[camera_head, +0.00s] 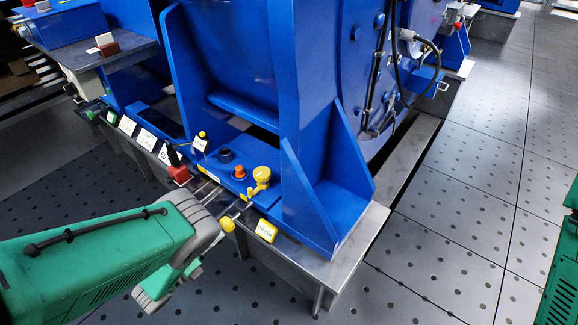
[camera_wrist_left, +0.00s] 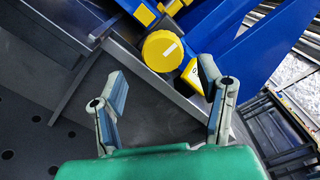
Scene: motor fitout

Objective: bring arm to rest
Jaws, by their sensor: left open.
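My left gripper (camera_head: 215,222) is at the front edge of the motor's metal stand, beside a row of small tools and labels. In the left wrist view it (camera_wrist_left: 163,80) is open, its two fingers spread with nothing between their tips. In the head view the label (camera_head: 266,230) is on the stand's front edge. Only a green part of my right arm (camera_head: 560,262) shows at the right edge; its gripper is out of view.
The large blue motor housing (camera_head: 330,160) stands on the metal stand (camera_head: 350,235) in the middle. Several labels, a yellow knob (camera_head: 262,175) and a red block (camera_head: 179,174) line its front. A side table (camera_head: 110,55) is at upper left. The perforated floor (camera_head: 450,235) at right is clear.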

